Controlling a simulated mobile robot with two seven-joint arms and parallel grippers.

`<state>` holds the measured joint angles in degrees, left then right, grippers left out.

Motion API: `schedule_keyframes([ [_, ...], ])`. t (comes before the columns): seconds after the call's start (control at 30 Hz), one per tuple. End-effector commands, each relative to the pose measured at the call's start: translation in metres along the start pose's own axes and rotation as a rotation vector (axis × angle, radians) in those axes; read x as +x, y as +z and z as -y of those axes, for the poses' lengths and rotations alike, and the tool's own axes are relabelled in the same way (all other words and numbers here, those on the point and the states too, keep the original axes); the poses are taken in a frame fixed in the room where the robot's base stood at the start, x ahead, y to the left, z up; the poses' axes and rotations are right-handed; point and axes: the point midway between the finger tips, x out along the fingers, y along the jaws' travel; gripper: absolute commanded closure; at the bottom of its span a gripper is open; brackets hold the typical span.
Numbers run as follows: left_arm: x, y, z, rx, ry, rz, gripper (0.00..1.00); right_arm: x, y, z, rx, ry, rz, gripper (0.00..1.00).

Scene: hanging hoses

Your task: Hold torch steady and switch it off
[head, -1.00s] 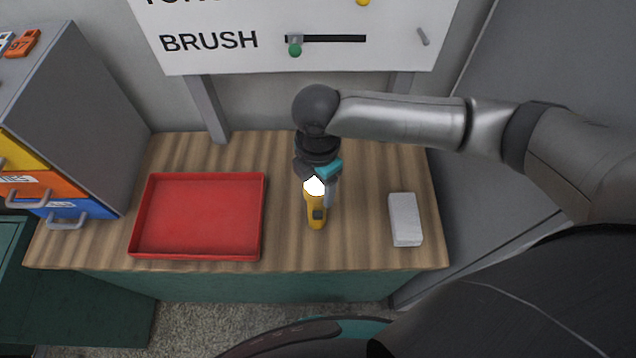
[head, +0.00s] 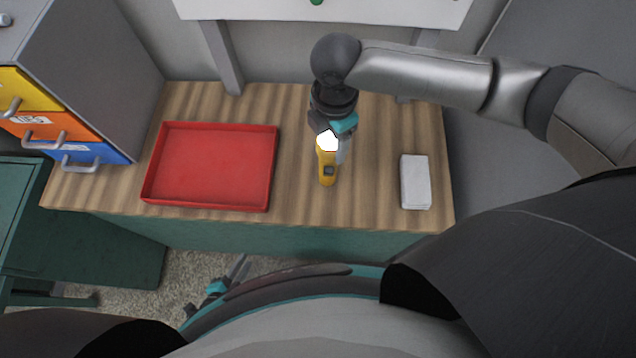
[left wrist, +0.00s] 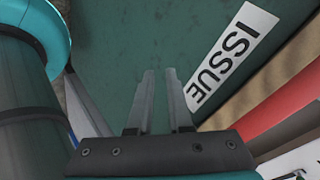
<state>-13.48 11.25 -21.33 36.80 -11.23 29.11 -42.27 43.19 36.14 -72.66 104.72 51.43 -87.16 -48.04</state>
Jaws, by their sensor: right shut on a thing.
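The yellow torch (head: 327,168) is over the wooden bench in the head view, its bright white lit head (head: 328,141) towards the back. A dark switch (head: 328,172) shows on its body. My right gripper (head: 335,130) is shut on the torch near its head; its fingers partly hide it. I cannot tell whether the torch touches the bench. My left gripper (head: 238,268) is low in front of the bench, away from the torch. In the left wrist view its two fingers (left wrist: 160,75) are apart with nothing between them.
A red tray (head: 210,207) lies left of the torch and a white block (head: 415,182) lies right of it. A drawer cabinet (head: 90,70) stands at the left. An ISSUE label (left wrist: 232,57) on a green surface faces my left wrist camera.

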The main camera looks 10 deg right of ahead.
Motion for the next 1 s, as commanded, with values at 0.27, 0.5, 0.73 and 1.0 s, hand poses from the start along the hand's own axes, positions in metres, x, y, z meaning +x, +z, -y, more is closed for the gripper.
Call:
schedule_keyframes([
  [0.27,-0.013,-0.072,0.047,0.521,-0.251,-0.351,1.0,0.0,0.0,0.0,0.0,0.001,0.0,1.0],
  [0.5,-0.041,-0.139,0.065,0.751,-0.508,-0.609,1.0,0.0,0.0,0.0,0.0,0.001,0.0,1.0],
  [0.73,-0.069,-0.174,0.071,0.864,-0.69,-0.76,1.0,0.0,0.0,0.0,0.0,0.001,0.0,1.0],
  [1.0,-0.078,-0.182,0.072,0.89,-0.745,-0.801,1.0,0.0,0.0,0.0,0.0,0.001,0.0,1.0],
])
